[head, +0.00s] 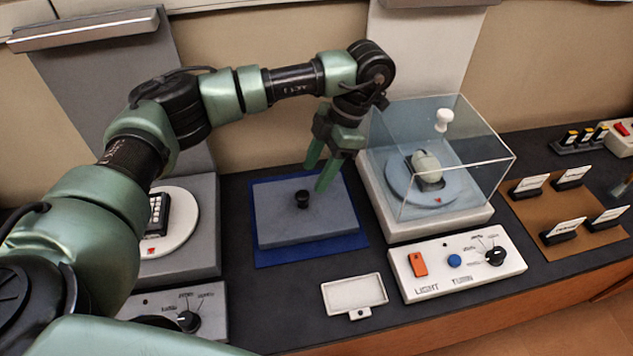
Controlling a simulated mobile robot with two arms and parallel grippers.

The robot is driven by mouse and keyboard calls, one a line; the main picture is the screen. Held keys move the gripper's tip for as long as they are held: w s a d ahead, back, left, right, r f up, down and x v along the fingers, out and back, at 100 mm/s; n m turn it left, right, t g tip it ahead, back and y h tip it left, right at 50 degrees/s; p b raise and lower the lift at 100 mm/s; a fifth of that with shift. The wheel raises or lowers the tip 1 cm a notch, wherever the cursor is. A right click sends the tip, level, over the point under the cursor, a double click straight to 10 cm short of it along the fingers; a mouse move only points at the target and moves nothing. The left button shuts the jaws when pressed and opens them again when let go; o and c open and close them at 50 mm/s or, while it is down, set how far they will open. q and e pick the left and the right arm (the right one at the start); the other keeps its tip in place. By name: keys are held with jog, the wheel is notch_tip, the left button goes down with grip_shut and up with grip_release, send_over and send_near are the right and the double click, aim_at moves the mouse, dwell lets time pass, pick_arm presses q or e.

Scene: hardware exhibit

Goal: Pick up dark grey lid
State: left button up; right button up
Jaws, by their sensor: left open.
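The dark grey lid (275,215) is a flat square plate with a small black knob (302,198) near its middle. It lies on a blue mat (262,257) on the dark counter. My left gripper (321,175) is open and points down above the lid's right part, close to the right of the knob. Its green fingers hold nothing. I cannot tell how high the fingertips are above the lid. My right gripper is not in view.
A clear display case (465,165) on a white base stands just right of the lid. A control panel (458,270) and an empty white tray (354,294) lie in front. A turntable (176,222) with a dark device is at left. A brown board (592,240) with label holders is at right.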

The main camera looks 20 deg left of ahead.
aim_at(306, 193)
pick_arm(q)
jog(key=shift+s+a+f, duration=0.2)
jog(key=shift+s+f, duration=0.2)
jog(key=shift+f, duration=0.2)
jog(key=shift+s+a+f, duration=0.15)
jog(key=shift+s+f, duration=0.25)
jog(key=shift+f, duration=0.2)
jog(key=x, duration=0.4)
jog(key=shift+w+f, duration=0.25)
jog(key=shift+w, duration=0.15)
jog(key=shift+a+f, duration=0.15)
jog(key=shift+f, duration=0.05)
jog(key=shift+c, duration=0.9)
grip_shut()
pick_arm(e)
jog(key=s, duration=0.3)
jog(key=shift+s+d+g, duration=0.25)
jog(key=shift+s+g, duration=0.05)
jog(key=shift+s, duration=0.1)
